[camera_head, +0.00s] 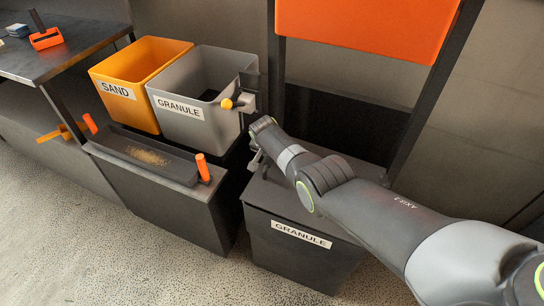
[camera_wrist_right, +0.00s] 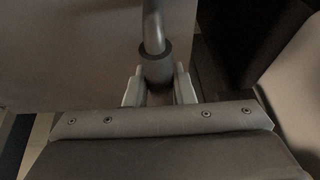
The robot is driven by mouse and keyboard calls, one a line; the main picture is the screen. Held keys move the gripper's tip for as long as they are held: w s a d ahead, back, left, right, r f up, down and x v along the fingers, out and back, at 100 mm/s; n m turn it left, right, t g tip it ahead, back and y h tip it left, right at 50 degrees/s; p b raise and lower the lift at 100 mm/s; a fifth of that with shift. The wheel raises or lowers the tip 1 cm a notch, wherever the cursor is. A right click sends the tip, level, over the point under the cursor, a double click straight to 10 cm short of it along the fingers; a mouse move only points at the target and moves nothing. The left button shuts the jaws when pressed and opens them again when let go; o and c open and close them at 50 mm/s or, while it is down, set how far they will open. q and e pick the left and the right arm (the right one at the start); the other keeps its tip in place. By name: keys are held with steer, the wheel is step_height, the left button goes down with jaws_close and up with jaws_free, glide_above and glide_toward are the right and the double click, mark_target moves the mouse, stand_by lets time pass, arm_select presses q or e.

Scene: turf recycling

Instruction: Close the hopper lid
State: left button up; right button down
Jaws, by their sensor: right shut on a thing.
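The dark hopper labelled GRANULE (camera_head: 302,235) stands on the floor right of centre in the head view. Its dark, flat top (camera_head: 285,203) looks level over the box; my arm hides part of it, so I cannot tell whether the lid is fully down. My right gripper (camera_head: 260,162) is at the back left of this top. In the right wrist view its pale fingers (camera_wrist_right: 158,90) are shut on a dark round handle (camera_wrist_right: 157,68), just behind a strip with several screws (camera_wrist_right: 160,118). My left gripper is not in view.
A yellow SAND bin (camera_head: 118,90) and a grey GRANULE bin (camera_head: 180,107) stand left of the hopper, with a yellow knob (camera_head: 227,104) beside them. A dark tray with orange handles (camera_head: 203,168) is in front. An orange panel (camera_head: 365,25) hangs above. Open floor lies front left.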

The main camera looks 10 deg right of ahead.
steer(key=shift+w+a+f+b, duration=0.15)
steer(key=shift+w+f+b, duration=0.05)
steer(key=shift+f+b, duration=0.65)
steer(key=shift+r+p, duration=0.15)
steer(key=shift+p, duration=0.15)
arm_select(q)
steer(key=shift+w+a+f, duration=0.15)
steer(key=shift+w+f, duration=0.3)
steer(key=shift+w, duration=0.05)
arm_select(e)
steer(key=c, duration=1.2)
jaws_free()
steer(key=shift+s, duration=0.1)
steer(key=shift+c, duration=0.2)
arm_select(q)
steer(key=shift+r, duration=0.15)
